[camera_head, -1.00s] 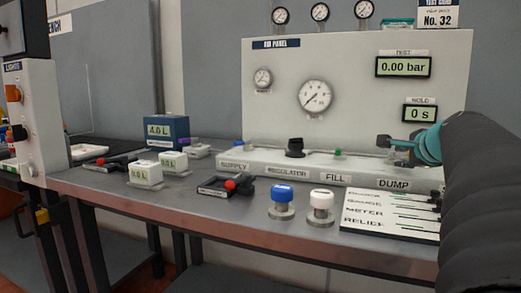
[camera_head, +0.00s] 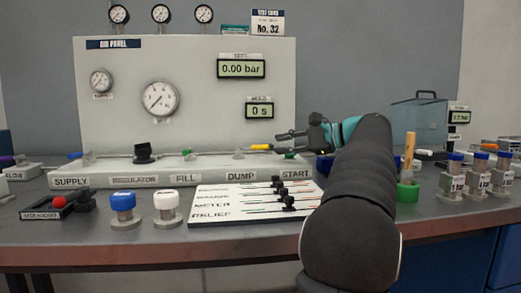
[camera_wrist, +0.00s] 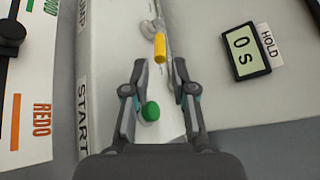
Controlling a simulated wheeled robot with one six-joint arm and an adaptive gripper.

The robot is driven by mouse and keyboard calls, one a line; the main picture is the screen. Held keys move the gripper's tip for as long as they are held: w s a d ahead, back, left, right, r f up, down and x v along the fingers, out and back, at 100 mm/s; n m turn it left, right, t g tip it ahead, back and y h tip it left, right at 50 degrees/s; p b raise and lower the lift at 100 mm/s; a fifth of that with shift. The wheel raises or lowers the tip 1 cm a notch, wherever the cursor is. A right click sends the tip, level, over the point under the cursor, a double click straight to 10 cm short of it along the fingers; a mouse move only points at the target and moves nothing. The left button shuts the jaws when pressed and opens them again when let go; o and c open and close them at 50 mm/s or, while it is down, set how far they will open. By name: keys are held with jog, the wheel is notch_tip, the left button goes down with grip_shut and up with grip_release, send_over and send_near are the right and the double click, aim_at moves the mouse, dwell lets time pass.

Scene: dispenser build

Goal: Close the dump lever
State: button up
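The dump lever has a yellow handle (camera_head: 261,147) above the DUMP label (camera_head: 241,176) on the panel's ledge. In the wrist view the yellow handle (camera_wrist: 160,47) lies just beyond my fingertips, in line with the gap between them. My gripper (camera_head: 279,143) is right of the handle in the head view, with its fingers pointing left towards it. In the wrist view my gripper (camera_wrist: 158,66) is open and empty. A green button (camera_wrist: 151,111) beside the START label (camera_wrist: 84,118) shows below and between the fingers. The lever's pivot is small and hard to make out.
The air panel (camera_head: 200,120) stands behind the ledge; its displays read 0.00 bar and 0 s (camera_head: 259,111). A slider board (camera_head: 215,206) lies in front. Blue-capped (camera_head: 122,203) and white-capped (camera_head: 167,203) fittings stand left of it. Several bottles (camera_head: 478,178) stand at the right.

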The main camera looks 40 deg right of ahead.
aim_at(270, 146)
jog(key=x, duration=0.7)
jog(key=shift+w+a, duration=0.1)
jog(key=shift+w, duration=0.05)
jog(key=shift+c, duration=0.3)
grip_shut()
